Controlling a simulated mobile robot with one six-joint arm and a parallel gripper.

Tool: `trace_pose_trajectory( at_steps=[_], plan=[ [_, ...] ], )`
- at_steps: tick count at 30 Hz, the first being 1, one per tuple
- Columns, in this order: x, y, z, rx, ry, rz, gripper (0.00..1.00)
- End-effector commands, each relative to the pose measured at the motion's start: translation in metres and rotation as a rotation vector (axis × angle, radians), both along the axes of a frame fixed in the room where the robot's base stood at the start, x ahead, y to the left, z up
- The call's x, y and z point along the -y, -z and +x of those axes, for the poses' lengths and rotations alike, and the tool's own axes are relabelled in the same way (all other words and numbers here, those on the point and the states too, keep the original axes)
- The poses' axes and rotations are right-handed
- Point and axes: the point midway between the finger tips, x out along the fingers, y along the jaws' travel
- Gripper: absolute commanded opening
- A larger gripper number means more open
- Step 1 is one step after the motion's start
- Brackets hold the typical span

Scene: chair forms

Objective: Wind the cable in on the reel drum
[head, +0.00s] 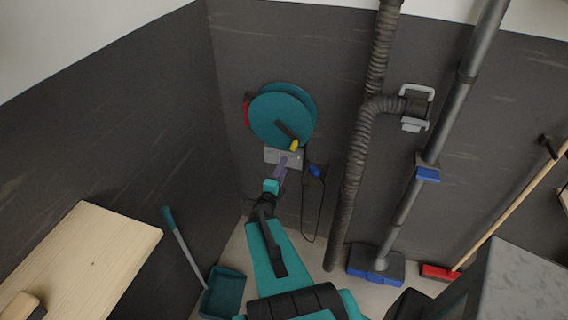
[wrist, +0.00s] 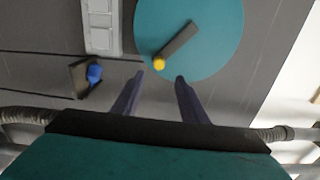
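The teal reel drum (head: 278,112) is on the dark wall in the head view, and it fills the upper right of the wrist view (wrist: 215,40). Its dark crank arm (head: 286,130) ends in a yellow knob (head: 294,145); the knob also shows in the wrist view (wrist: 159,64). My gripper (head: 283,164) is just below the knob. In the wrist view its two fingers (wrist: 158,78) are apart with nothing between them, and the knob lies just beyond the tips. The black cable (head: 303,215) hangs in a loop below the reel, near a blue plug (head: 315,171).
A grey plate (head: 272,155) is on the wall below the drum. A ribbed hose (head: 358,150) and a vacuum pipe (head: 405,205) stand to the right. A dustpan (head: 223,292) and a wooden board (head: 90,250) are to the left. A red broom (head: 440,272) leans at right.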

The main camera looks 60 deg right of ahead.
Motion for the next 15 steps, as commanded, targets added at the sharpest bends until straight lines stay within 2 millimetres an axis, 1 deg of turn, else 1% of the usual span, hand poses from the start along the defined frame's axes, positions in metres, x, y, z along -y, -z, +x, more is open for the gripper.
trace_pose_trajectory(
  at_steps=[6, 15],
  plan=[
    [-0.0054, -0.0010, -0.0015, -0.001, 0.000, -0.001, 0.40],
    [-0.0059, -0.0002, -0.0017, 0.001, 0.000, -0.002, 0.40]
  ],
)
